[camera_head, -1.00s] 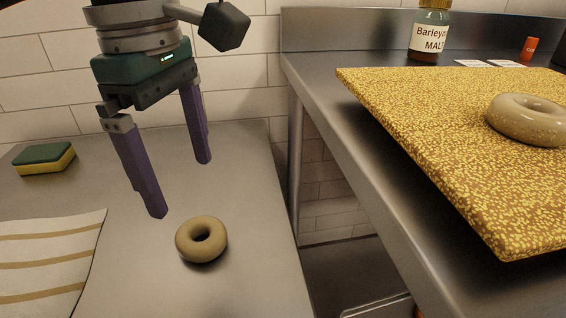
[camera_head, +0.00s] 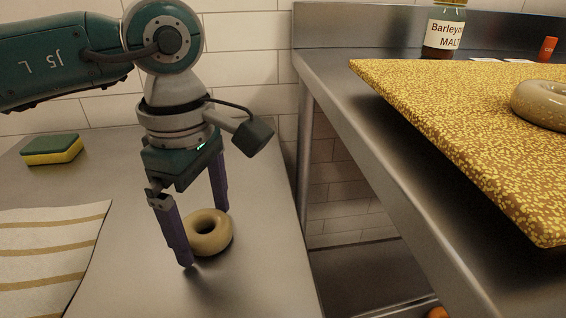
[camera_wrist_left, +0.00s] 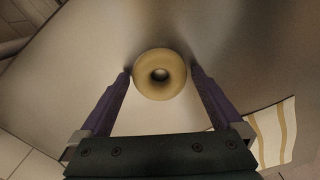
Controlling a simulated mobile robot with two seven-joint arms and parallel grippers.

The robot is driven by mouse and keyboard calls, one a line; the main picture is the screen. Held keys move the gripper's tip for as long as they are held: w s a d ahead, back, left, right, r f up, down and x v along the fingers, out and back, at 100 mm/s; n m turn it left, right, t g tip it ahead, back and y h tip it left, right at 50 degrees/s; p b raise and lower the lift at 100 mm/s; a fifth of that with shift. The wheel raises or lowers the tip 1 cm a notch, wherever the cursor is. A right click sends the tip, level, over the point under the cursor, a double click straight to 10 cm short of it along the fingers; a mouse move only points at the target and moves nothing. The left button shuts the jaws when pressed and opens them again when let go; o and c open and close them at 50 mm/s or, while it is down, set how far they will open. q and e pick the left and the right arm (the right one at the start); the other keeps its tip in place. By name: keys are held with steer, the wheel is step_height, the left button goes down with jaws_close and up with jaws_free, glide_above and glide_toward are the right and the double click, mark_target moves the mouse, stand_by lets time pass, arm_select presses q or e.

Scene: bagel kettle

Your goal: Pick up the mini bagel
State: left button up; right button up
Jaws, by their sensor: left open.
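The mini bagel (camera_head: 212,239) is a small tan ring lying flat on the steel counter in the head view. My left gripper (camera_head: 206,238) is open and low over the counter, its two purple fingers on either side of the bagel. In the left wrist view the bagel (camera_wrist_left: 160,88) sits between the tips of the left gripper (camera_wrist_left: 160,73), with a narrow gap at each side. My right gripper is not in view.
A striped cloth (camera_head: 45,250) and a green and yellow sponge (camera_head: 52,149) lie to the left. To the right, a speckled yellow board (camera_head: 450,130) on a higher steel table holds a larger bagel (camera_head: 545,103). A malt jar (camera_head: 444,30) stands behind.

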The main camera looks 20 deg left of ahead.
arm_select(q)
steer(key=c, duration=1.1)
steer(key=shift+r, duration=0.1)
step_height(320, 180, up, 20)
steer(key=p, duration=0.4)
